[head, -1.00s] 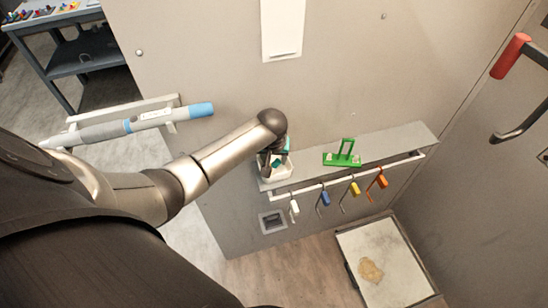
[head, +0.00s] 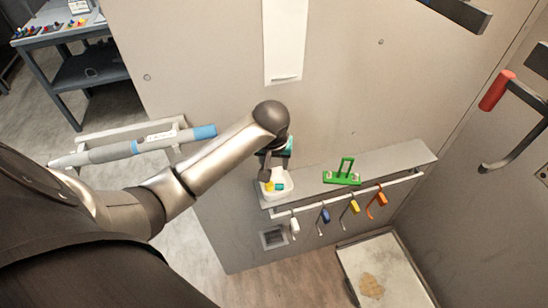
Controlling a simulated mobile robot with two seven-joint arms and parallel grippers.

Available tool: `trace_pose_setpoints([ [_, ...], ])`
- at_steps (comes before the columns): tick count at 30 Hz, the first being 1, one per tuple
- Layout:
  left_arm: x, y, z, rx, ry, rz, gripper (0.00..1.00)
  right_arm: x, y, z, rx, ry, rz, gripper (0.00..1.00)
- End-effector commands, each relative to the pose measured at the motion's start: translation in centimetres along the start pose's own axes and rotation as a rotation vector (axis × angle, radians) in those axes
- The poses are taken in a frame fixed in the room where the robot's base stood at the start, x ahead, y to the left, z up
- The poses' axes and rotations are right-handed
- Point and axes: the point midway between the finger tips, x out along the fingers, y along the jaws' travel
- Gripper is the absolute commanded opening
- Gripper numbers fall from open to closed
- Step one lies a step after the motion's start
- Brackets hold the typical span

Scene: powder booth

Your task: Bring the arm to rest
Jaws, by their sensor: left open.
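My left arm comes in from the left and reaches to the wall shelf. My left gripper (head: 268,170) is open and points down just above a small white bin (head: 286,191) at the shelf's left end. Yellow and teal pieces (head: 278,187) lie in the bin, and the gripper covers part of it. I see nothing held between the fingers. My right gripper is not in view.
The shelf (head: 400,160) carries a green bracket (head: 343,174). Several coloured hooks hang from the rail (head: 400,182) below. A blue-and-grey wand (head: 140,145) rests on a white rack at left. A red handle (head: 497,90) juts out at right.

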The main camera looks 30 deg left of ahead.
Motion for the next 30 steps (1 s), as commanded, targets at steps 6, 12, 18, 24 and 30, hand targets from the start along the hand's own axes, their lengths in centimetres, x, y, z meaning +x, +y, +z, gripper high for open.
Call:
trace_pose_setpoints([
  [6,-1.4,-0.1,0.0,0.0,0.0,-0.001,0.54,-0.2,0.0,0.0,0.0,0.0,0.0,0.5],
  [12,-1.4,-0.1,0.0,0.0,-0.001,-0.001,0.54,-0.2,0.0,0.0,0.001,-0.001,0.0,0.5],
  [18,-1.4,0.0,0.0,0.0,0.0,-0.001,0.54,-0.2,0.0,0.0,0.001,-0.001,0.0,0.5],
  [24,-1.3,0.1,0.4,0.011,-0.003,0.004,0.54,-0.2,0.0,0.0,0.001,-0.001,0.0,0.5],
  [30,-1.1,1.6,5.7,0.157,-0.021,0.055,0.54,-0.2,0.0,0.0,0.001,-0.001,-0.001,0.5],
])
